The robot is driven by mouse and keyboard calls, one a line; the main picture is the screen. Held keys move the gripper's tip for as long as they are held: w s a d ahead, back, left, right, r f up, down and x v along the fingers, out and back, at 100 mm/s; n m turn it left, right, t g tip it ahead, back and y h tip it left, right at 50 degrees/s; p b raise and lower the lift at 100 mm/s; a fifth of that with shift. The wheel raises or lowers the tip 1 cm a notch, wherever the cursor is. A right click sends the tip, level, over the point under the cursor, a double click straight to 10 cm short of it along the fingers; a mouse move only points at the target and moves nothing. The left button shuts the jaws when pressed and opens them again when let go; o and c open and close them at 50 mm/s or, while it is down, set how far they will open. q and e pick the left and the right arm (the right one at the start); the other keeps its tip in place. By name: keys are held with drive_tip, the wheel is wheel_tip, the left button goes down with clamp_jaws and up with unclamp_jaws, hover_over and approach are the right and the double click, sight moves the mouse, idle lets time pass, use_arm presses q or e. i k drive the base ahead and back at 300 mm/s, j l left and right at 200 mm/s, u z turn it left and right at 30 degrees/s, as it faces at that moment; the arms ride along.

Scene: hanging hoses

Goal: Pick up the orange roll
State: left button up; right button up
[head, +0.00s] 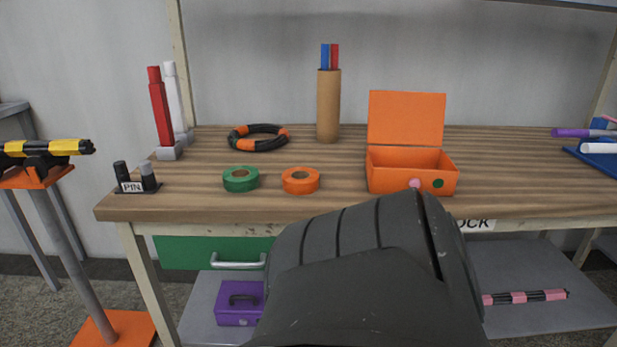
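The orange roll (300,180) lies flat on the wooden workbench (215,204), near its front edge. Neither of my grippers is in the head view.
An open orange box (412,171) stands right of the roll. Behind are a black-and-orange ring (258,138) and a brown tube (328,105) holding red and blue sticks. A large dark grey shape fills the bottom middle; I cannot tell whether it is mine.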

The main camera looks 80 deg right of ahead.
sight(299, 180)
drive_tip(key=z, duration=2.2)
drive_tip(key=i+l+z, duration=0.15)
drive_tip(key=i+z, duration=0.25)
drive_tip(key=k, duration=0.1)
